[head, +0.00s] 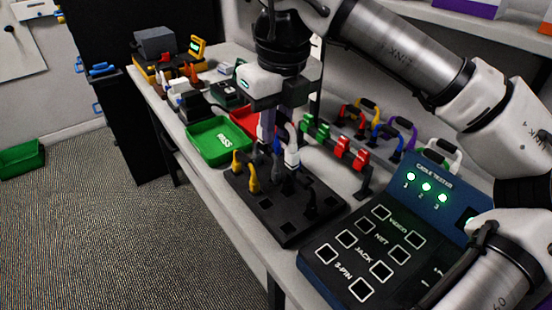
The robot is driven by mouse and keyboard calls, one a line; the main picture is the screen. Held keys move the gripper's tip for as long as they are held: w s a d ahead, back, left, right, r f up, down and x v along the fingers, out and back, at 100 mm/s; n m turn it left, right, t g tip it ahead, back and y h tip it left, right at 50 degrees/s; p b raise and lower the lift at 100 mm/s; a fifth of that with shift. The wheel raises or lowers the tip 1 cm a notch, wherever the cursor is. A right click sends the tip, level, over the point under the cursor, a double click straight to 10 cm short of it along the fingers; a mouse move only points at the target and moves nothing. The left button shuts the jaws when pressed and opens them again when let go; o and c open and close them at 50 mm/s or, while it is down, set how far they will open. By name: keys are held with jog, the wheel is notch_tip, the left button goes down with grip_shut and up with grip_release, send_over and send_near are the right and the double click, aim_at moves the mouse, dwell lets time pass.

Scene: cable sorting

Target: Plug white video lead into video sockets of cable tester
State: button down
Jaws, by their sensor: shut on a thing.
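The cable tester (322,275) stands at the lower right, with a blue lit panel of three green lights. The VIDEO sockets (382,212) look empty. My gripper (272,132) points down over the black cable block (285,228) and is shut on a lead. A white lead (292,155) shows right at its fingers, with its plug end above the block. The fingers partly hide the grip, and I cannot tell whether the plug is still seated in the block.
Yellow plugs (238,163) and dark plugs stand in the block close by. A green tray (215,146) lies behind left, with a red tray (245,120) beyond. A rack with red and green clips (338,143) and coloured leads (378,125) stand behind the tester.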

notch_tip(320, 180, up, 3)
jog(key=shift+r, duration=0.1)
jog(key=shift+r+p, duration=1.3)
jog(key=shift+r, duration=0.2)
